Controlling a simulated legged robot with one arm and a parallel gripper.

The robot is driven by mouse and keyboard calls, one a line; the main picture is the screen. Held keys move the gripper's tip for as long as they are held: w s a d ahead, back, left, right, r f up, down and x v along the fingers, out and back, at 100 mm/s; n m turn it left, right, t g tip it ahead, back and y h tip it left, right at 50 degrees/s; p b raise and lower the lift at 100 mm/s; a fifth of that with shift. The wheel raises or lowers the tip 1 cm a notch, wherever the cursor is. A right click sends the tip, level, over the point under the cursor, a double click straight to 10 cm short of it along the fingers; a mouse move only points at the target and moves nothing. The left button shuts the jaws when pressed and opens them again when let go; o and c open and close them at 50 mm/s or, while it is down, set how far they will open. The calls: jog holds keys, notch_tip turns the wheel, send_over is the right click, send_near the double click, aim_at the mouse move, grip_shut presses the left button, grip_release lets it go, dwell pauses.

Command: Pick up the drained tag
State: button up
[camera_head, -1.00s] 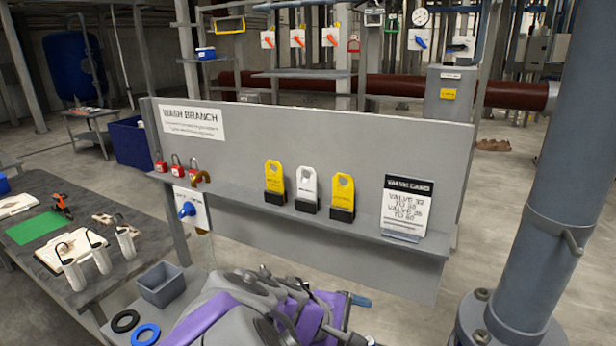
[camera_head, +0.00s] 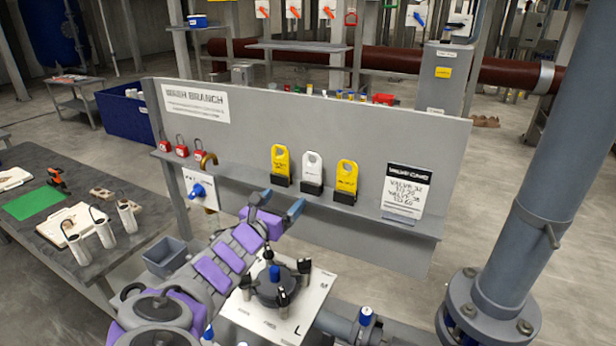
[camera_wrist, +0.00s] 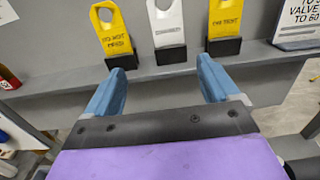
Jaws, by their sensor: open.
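Three hanger tags stand in black holders on the grey panel's shelf: a left yellow tag (camera_head: 281,160), a middle white tag (camera_head: 312,166) and a right yellow tag (camera_head: 346,175). In the wrist view the left yellow tag (camera_wrist: 112,32) has short black lettering, the white tag (camera_wrist: 167,28) stands in the middle, and the right yellow tag (camera_wrist: 226,20) is at right. I cannot surely read which one says drained. My gripper (camera_head: 281,203) is open and empty, just in front of and below the tags. In the wrist view its fingers (camera_wrist: 163,72) are spread below the white tag's holder.
The shelf (camera_head: 370,216) runs along the panel. Red padlocks (camera_head: 181,151) and a brass one sit at its left; a valve card (camera_head: 404,191) stands at its right. A thick grey pipe (camera_head: 530,190) rises at right. A work table (camera_head: 60,250) is at left.

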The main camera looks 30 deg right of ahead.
send_near(312, 177)
jog(key=x, duration=0.5)
jog(key=shift+s+d+f, duration=0.25)
jog(key=shift+d+f, duration=0.05)
jog(key=shift+d, duration=0.1)
jog(key=shift+w+d+r, duration=0.15)
jog(key=shift+d, duration=0.2)
jog(key=shift+a+r, duration=0.1)
jog(key=shift+w+a, duration=0.65)
jog(key=shift+a, duration=0.1)
jog(key=shift+w+d, duration=0.1)
jog(key=shift+w, duration=0.15)
jog(key=d, duration=0.2)
jog(key=w+d, duration=0.2)
jog(key=d, duration=0.1)
jog(key=shift+d+b, duration=0.3)
jog(key=shift+d, duration=0.1)
jog(key=shift+a, duration=0.4)
jog(key=shift+c, duration=0.2)
jog(key=shift+a+r, duration=0.15)
jog(key=shift+a, duration=0.85)
jog(key=c, duration=0.5)
jog(key=shift+c, duration=0.5)
jog(key=shift+s+d, duration=0.1)
jog(key=shift+d, duration=0.7)
jog(key=c, duration=0.4)
jog(key=shift+a, duration=0.1)
